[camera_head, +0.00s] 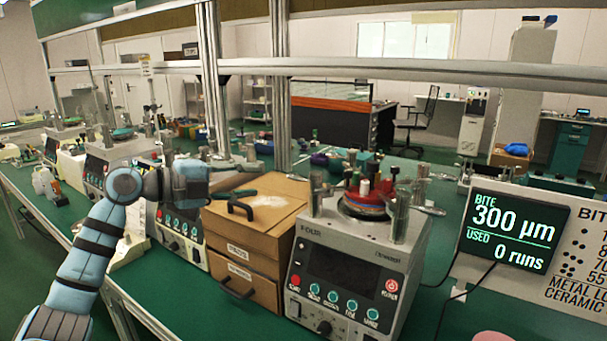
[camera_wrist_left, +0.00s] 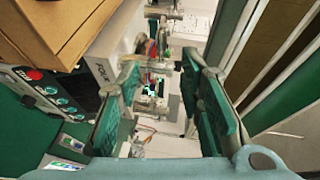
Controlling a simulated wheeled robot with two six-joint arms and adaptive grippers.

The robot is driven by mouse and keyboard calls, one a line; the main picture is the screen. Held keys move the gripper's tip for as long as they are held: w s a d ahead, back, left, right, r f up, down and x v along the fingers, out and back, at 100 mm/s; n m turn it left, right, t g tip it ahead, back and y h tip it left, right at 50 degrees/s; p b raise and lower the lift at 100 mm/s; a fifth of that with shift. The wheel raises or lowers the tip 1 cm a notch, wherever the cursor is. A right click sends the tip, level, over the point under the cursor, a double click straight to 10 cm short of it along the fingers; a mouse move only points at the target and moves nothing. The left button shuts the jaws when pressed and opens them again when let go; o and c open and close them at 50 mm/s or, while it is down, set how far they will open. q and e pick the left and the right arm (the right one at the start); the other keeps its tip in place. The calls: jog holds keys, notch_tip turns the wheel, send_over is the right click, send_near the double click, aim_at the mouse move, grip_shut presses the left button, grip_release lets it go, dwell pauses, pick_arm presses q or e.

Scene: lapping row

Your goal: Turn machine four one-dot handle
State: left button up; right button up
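Machine four (camera_head: 345,262), a grey box labelled FOUR, stands right of centre in the head view, with a dark screen and a row of buttons. On its top are a round plate stack (camera_head: 368,203), coloured knobs and metal posts with handles (camera_head: 402,212). I cannot make out dots on any handle. My left gripper (camera_head: 250,202) is over the wooden drawer box, left of machine four and apart from it. In the left wrist view its green fingers (camera_wrist_left: 162,75) are spread with nothing between them; machine four (camera_wrist_left: 104,72) shows beyond. My right gripper is out of view.
The wooden drawer box (camera_head: 245,242) stands directly left of machine four. Another machine (camera_head: 180,232) stands left of the box. A display (camera_head: 512,232) reading 300 µm, 0 runs is at right, beside a dotted sign (camera_head: 582,250). Metal frame posts rise behind.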

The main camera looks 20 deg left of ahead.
aim_at(292, 178)
pick_arm(q)
jog(key=p+x, duration=0.2)
jog(key=x, duration=1)
jog(key=shift+d, duration=0.15)
jog(key=shift+w+d, duration=0.15)
jog(key=shift+d, duration=0.05)
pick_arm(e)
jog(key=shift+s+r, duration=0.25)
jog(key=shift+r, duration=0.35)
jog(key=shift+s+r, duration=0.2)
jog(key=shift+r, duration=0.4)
pick_arm(q)
jog(key=shift+f, duration=0.1)
grip_shut()
